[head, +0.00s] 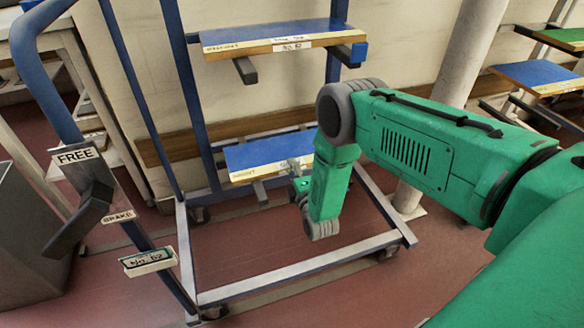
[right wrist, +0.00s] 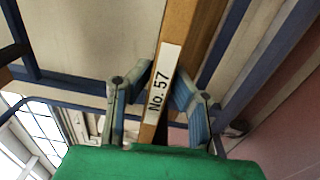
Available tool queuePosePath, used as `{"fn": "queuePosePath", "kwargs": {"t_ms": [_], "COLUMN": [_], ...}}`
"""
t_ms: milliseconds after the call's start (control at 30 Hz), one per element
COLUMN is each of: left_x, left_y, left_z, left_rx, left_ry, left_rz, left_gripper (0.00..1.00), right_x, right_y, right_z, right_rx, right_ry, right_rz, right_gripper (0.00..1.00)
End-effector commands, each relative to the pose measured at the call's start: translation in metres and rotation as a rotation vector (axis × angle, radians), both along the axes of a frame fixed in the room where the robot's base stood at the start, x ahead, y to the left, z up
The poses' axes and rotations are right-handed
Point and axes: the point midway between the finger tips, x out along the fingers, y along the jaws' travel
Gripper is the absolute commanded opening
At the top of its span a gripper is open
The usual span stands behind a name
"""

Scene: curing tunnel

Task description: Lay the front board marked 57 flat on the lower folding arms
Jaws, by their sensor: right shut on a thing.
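The board marked 57 (right wrist: 180,32) runs between the two fingers of my right gripper (right wrist: 163,78) in the right wrist view; its edge carries a white "No. 57" label. My right gripper is shut on that edge. In the head view a blue-topped board (head: 262,154) is at the rack's lower level, with my right gripper (head: 297,183) at its right front edge. A dark folding arm (head: 260,191) shows under the board's front edge. The board looks roughly level; whether it rests on the arms cannot be told. My left gripper is not in view.
The blue wheeled rack (head: 190,90) holds an upper blue board (head: 270,32) above the lower one. A post at left carries a FREE plate (head: 76,155) and a dark lever (head: 80,218). A pale column (head: 460,80) and more boards (head: 545,75) stand right.

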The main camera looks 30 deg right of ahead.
Motion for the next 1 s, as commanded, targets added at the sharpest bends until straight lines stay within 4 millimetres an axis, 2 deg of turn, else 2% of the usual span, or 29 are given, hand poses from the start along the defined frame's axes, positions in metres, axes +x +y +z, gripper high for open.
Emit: {"fn": "queuePosePath", "kwargs": {"t_ms": [33, 100, 400, 533, 1000], "left_x": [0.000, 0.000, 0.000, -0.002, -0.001], "left_y": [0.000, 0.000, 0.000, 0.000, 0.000], "left_z": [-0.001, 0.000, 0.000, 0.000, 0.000], "left_rx": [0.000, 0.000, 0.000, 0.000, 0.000], "left_ry": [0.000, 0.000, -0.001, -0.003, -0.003], "left_rz": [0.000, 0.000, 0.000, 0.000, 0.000], "left_gripper": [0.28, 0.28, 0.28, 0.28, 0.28], "right_x": [0.000, 0.000, -0.001, -0.010, -0.097], "right_y": [0.000, 0.000, 0.000, 0.003, 0.024], "right_z": [-0.002, -0.001, -0.003, -0.003, -0.007], "right_rx": [0.000, 0.000, 0.001, 0.001, 0.001], "right_ry": [0.001, 0.001, 0.006, 0.007, 0.007], "right_rz": [0.001, 0.001, 0.000, 0.001, 0.002], "right_gripper": [0.20, 0.41, 0.41, 0.41, 0.41]}}
